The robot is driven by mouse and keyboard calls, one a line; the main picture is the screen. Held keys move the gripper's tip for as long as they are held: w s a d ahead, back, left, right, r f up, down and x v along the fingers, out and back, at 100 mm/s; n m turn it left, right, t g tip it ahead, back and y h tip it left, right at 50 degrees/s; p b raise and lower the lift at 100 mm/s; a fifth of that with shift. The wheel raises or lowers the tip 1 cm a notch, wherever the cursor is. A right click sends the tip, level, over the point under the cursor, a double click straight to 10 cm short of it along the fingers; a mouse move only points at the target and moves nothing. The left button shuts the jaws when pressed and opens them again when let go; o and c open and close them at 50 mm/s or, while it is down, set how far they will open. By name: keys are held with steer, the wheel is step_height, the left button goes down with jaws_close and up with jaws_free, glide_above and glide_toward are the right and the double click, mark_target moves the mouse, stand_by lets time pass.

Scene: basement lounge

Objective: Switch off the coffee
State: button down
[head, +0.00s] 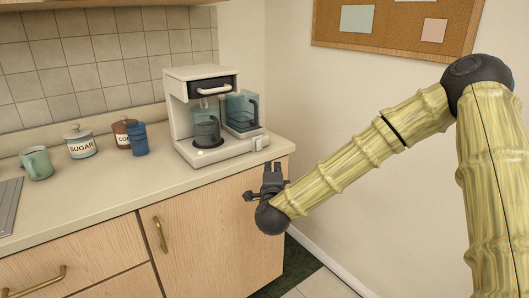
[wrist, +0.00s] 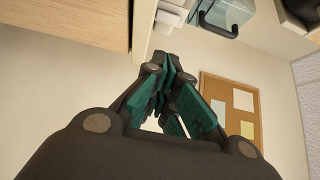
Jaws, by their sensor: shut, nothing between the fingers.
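The cream coffee machine (head: 185,88) stands at the right end of the counter. One glass carafe (head: 206,128) sits on its front plate, and another carafe (head: 241,108) sits to the right, also showing in the wrist view (wrist: 228,14). A small pale knob (head: 258,143) is at the right of the machine's front base. My gripper (head: 273,166) is just below the counter's front edge near its right end, below and in front of the knob, pointing up. Its fingers are together and empty, not visibly touching the machine. In the wrist view the fingertips (wrist: 172,62) meet below the machine.
On the counter (head: 95,191) are a green mug (head: 37,163), a sugar jar (head: 80,142), a brown coffee jar (head: 121,133) and a blue cup (head: 138,140). Wooden cabinets (head: 203,240) are below. A corkboard (head: 395,38) hangs on the right wall. The counter left of the machine's front is clear.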

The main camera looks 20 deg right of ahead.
mark_target(259, 145)
steer(key=x, duration=0.4)
steer(key=a+x, duration=0.1)
steer(key=x, duration=0.3)
steer(key=a+p+x, duration=0.1)
steer(key=x, duration=0.3)
steer(key=shift+w+f, duration=0.15)
steer(key=shift+w, duration=0.3)
steer(key=shift+w+a, duration=0.15)
steer(key=shift+w, duration=0.25)
steer(key=shift+a, duration=0.1)
steer(key=shift+w+a+b, duration=0.3)
steer(key=shift+s, duration=0.1)
